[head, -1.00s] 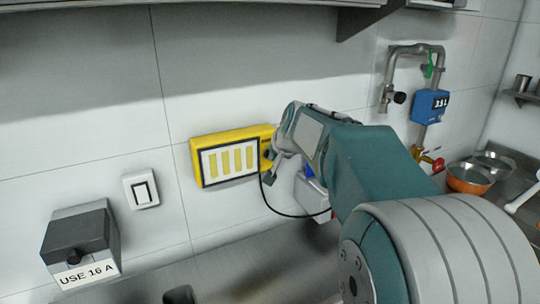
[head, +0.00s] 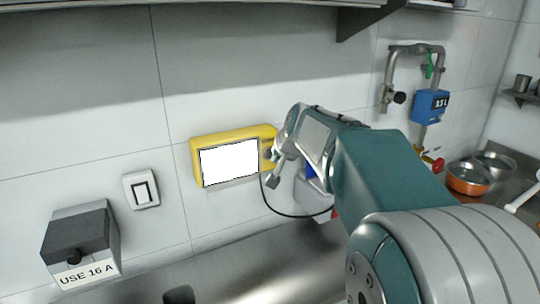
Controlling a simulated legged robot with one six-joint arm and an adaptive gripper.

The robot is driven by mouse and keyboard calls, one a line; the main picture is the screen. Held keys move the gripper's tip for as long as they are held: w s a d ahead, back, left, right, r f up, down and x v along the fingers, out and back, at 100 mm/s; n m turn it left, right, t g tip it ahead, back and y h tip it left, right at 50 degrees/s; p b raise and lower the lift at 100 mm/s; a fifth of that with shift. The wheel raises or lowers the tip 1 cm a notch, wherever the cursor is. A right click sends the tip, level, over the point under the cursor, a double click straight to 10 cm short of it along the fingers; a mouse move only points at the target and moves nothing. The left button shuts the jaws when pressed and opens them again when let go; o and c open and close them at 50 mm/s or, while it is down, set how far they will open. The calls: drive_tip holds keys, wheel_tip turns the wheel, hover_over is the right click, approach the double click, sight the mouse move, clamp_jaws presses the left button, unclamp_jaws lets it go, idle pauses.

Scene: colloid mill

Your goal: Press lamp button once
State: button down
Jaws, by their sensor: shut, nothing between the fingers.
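A yellow lamp box (head: 200,141) hangs on the tiled wall, left of my arm. Its front panel (head: 229,162) is plain bright white. My gripper (head: 271,168) is at the right end of the box, shut and empty. A small dark round part (head: 267,153) shows on that end, close to my gripper; I cannot tell whether they touch. The gripper and arm partly hide that end of the box, and the lamp button is not clearly seen.
A white wall switch (head: 141,190) and a grey box labelled USE 16 A (head: 81,245) are at the left. A black cable (head: 288,213) hangs below my gripper. Pipes with a blue meter (head: 430,106) and an orange pan (head: 468,177) are at the right.

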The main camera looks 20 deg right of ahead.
drive_tip(key=s, duration=0.5)
idle(0.6)
idle(0.6)
drive_tip(key=s+a+f+n+g, duration=0.1)
drive_tip(key=s+a+f+n, duration=0.1)
drive_tip(key=s+a, duration=0.3)
drive_tip(key=s+a+f+n+g, duration=0.1)
drive_tip(key=s+a+f+n, duration=0.2)
drive_tip(key=s, duration=0.7)
drive_tip(key=s+a+f+n+g, duration=0.1)
drive_tip(key=s+a+f+n, duration=0.2)
drive_tip(key=s+a, duration=0.3)
drive_tip(key=shift+s+a+f+y, duration=0.3)
drive_tip(key=shift+s+f, duration=0.3)
drive_tip(key=shift+s, duration=0.6)
